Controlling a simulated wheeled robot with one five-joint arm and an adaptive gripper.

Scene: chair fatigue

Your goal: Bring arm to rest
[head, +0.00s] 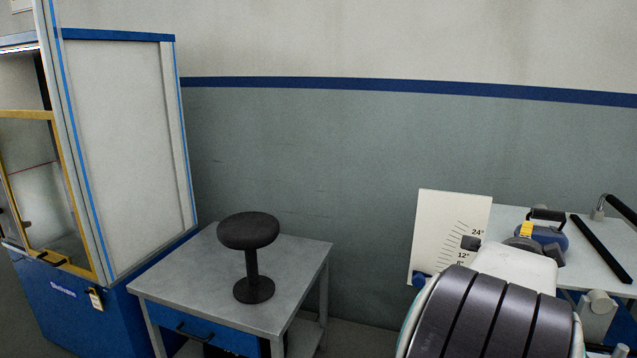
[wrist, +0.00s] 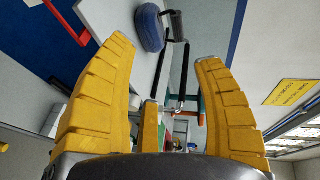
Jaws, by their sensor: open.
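Nothing is between the fingertips. In the head view my arm fills the lower right, and only a small yellow part of the gripper shows past it. The gripper is over or near the white table (head: 605,262) at the right; its height above the top is hard to tell. A blue rounded object with a dark handle (head: 557,236) is just beyond it on that table. The same blue object (wrist: 149,28) shows near the top of the wrist view, apart from the fingers.
A white board with a scale (head: 440,228) stands left of my arm. A dark bar (head: 600,248) lies on the white table. A round black stool (head: 248,230) stands on a grey table (head: 190,275). A blue and white cabinet (head: 120,160) is at the left.

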